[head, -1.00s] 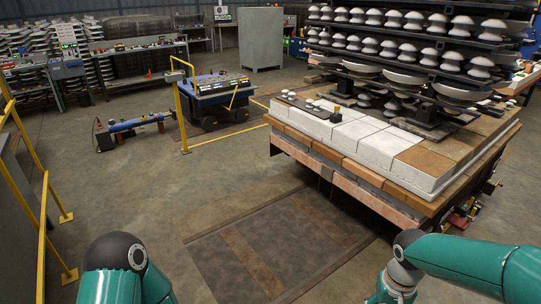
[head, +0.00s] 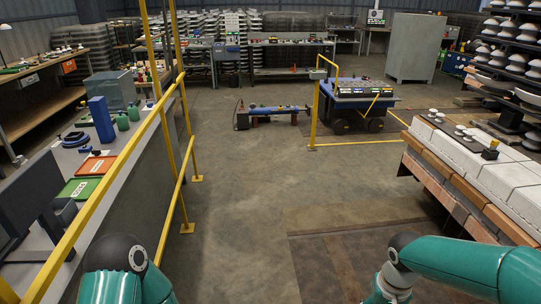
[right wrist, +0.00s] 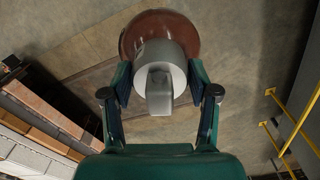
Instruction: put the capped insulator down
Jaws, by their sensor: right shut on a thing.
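My right gripper (right wrist: 160,78) shows in the right wrist view, its two fingers closed on either side of the capped insulator's grey metal cap (right wrist: 170,55). The insulator's brown disc (right wrist: 133,35) lies beyond the cap, over bare floor. The insulator appears held clear of any surface. In the head view only the upper links of both my arms show at the bottom edge; neither gripper nor the held insulator is in that view. An orange tray (head: 97,166) and a green tray (head: 78,188) lie on the grey bench (head: 122,195) at the left.
A yellow railing (head: 113,174) runs along the bench's near side. A pallet-like stand with white blocks (head: 460,155) is at the right, with small insulators on a dark strip. A blue cart (head: 360,92) stands farther back. The floor between (head: 245,200) is clear.

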